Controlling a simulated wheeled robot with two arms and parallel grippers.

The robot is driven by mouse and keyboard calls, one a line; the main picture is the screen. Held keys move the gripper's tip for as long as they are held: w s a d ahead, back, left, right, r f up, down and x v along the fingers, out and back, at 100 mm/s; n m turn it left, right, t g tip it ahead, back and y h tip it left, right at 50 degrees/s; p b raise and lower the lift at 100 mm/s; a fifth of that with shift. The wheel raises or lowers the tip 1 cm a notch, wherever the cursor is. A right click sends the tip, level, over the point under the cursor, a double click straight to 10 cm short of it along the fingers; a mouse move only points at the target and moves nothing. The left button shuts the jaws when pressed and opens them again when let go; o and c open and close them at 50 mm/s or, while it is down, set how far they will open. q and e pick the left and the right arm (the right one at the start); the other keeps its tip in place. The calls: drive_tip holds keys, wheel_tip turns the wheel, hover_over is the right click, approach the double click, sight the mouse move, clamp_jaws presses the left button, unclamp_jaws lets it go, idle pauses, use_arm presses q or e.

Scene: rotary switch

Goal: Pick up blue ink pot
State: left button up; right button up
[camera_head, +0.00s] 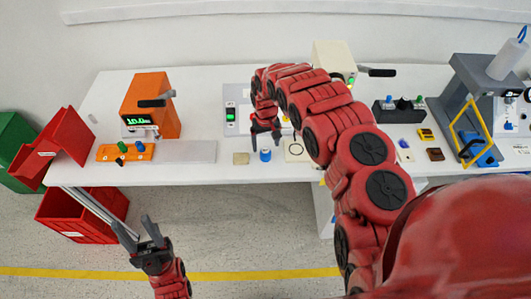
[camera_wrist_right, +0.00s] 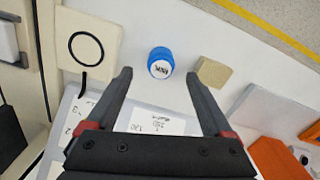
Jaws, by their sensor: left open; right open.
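The blue ink pot (camera_head: 265,155) stands on the white table near its front edge, just beyond the fingertips of my right gripper (camera_head: 264,140) in the head view. In the right wrist view the ink pot (camera_wrist_right: 160,62) has a white labelled top and lies ahead of and between the two open fingers of the right gripper (camera_wrist_right: 157,75), apart from both. My left gripper (camera_head: 140,230) is open and empty in front of the table, at the lower left.
A beige block (camera_wrist_right: 213,72) sits close beside the pot. A cream plate with a black ring (camera_wrist_right: 86,47) is on the other side. An orange machine (camera_head: 150,105) stands left, red bins (camera_head: 75,215) further left. A grey press (camera_head: 465,100) stands right.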

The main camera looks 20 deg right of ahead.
sight(265, 150)
drive_tip(key=shift+s+f+p, duration=0.1)
drive_tip(key=shift+f+p, duration=0.6)
drive_tip(key=shift+f, duration=0.1)
drive_tip(key=shift+a+f+p, duration=0.1)
drive_tip(key=shift+f+p, duration=0.3)
drive_tip(key=shift+f, duration=1.5)
clamp_jaws()
